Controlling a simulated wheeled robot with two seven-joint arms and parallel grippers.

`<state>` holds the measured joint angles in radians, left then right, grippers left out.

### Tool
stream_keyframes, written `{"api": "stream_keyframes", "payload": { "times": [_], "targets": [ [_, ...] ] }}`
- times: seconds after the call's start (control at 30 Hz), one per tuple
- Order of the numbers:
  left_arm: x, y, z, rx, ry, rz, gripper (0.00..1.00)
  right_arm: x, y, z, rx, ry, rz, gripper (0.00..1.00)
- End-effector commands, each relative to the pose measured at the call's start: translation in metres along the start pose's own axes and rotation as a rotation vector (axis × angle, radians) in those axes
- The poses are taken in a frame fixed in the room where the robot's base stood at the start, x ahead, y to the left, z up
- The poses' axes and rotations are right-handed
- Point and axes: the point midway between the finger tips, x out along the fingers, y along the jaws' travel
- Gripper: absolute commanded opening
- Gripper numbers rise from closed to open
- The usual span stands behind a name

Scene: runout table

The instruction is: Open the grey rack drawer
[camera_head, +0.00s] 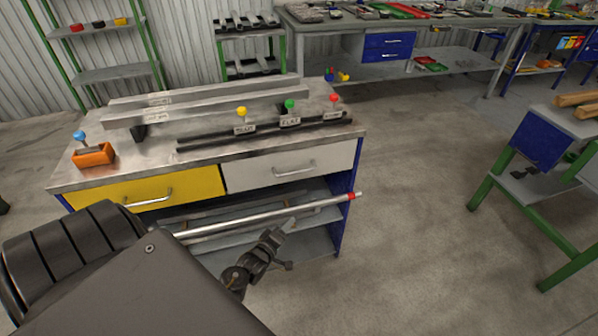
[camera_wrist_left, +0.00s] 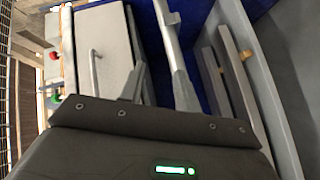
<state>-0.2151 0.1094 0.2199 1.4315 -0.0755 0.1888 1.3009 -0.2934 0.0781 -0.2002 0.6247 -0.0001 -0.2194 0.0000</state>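The grey drawer (camera_head: 255,172) is the right one of two under the steel tabletop and looks closed. Its bar handle (camera_head: 294,167) is on the front. In the left wrist view the grey drawer (camera_wrist_left: 111,45) appears turned on its side, with its handle (camera_wrist_left: 94,72) left of centre. My left gripper (camera_head: 282,245) is below and in front of the drawer, apart from the handle. In the left wrist view its fingers (camera_wrist_left: 158,85) look spread, with nothing seen between them. My right gripper is not in view.
A closed yellow drawer (camera_head: 150,188) is left of the grey one. A bar with a red end (camera_head: 350,196) sticks out below the drawers. An orange box (camera_head: 94,154) and coloured knobs are on the tabletop (camera_head: 180,150). A green-legged stand is at right; floor between is clear.

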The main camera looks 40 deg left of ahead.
Motion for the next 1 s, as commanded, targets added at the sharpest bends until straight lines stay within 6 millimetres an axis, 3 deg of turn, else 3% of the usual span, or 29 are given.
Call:
{"api": "stream_keyframes", "payload": {
  "times": [0.03,0.1,0.23,0.43,0.57,1.0],
  "targets": [
    [0.005,0.031,-0.022,-0.069,0.040,0.077,0.32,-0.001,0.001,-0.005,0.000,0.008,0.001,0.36],
    [0.008,0.061,-0.045,-0.152,0.074,0.161,0.32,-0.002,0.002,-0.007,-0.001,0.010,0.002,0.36],
    [0.007,0.093,-0.068,-0.237,0.100,0.252,0.32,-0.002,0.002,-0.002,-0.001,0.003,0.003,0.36],
    [0.009,0.101,-0.073,-0.259,0.105,0.273,0.32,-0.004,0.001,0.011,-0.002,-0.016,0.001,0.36],
    [0.021,0.104,-0.075,-0.258,0.104,0.273,0.32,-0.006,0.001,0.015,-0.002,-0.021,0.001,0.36],
    [0.094,0.122,-0.085,-0.257,0.104,0.270,0.32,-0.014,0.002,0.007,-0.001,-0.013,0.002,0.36]
  ]
}}
